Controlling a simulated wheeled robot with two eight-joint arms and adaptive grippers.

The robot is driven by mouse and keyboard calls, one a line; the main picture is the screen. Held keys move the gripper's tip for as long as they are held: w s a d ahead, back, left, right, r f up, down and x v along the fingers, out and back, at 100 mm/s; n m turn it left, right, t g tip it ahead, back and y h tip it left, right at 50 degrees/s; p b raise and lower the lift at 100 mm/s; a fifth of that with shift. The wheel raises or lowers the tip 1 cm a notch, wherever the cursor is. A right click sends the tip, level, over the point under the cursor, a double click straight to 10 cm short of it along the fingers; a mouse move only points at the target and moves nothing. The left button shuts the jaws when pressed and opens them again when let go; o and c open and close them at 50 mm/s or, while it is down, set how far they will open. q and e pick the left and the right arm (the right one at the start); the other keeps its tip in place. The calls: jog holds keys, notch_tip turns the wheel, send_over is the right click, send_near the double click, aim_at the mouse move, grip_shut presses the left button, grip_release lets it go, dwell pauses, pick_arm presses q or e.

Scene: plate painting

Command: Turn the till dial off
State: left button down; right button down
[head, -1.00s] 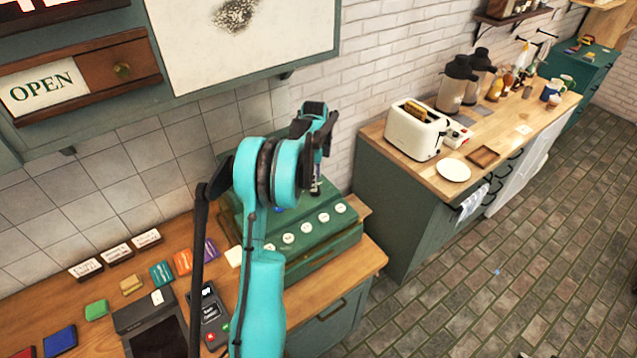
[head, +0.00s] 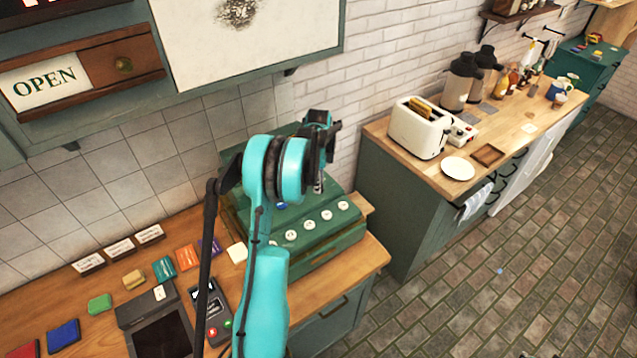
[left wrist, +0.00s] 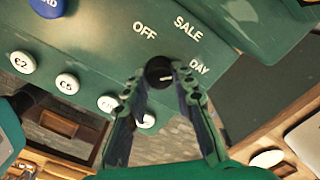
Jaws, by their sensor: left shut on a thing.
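The green till (head: 310,235) stands on the wooden counter, partly hidden by my left arm. In the left wrist view its sloped face carries the labels OFF, SALE and DAY around a small black round dial (left wrist: 158,70). A small white mark shows on the dial; I cannot tell for sure which label it points to. My left gripper (left wrist: 161,78) is shut on the dial, with one finger on each side of it. In the head view the left gripper (head: 319,182) is over the till's far right part, and the dial is hidden there. My right gripper is not in view.
A card terminal (head: 210,310) and a dark-screened device (head: 160,335) lie left of my arm. Several coloured cards lie along the counter. A separate counter with a toaster (head: 418,128) stands to the right, with a floor gap between.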

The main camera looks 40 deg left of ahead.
pick_arm(q)
jog(key=n+b, duration=0.2)
jog(key=n, duration=0.2)
jog(key=shift+f, duration=0.1)
jog(key=n+b, duration=0.2)
jog(key=n, duration=0.2)
jog(key=shift+n, duration=0.3)
jog(key=n+b, duration=0.1)
jog(key=n, duration=0.3)
jog(key=n+b, duration=0.1)
jog(key=n, duration=0.4)
jog(key=shift+n, duration=0.3)
jog(key=c, duration=1.3)
grip_release()
jog(key=shift+o, duration=0.2)
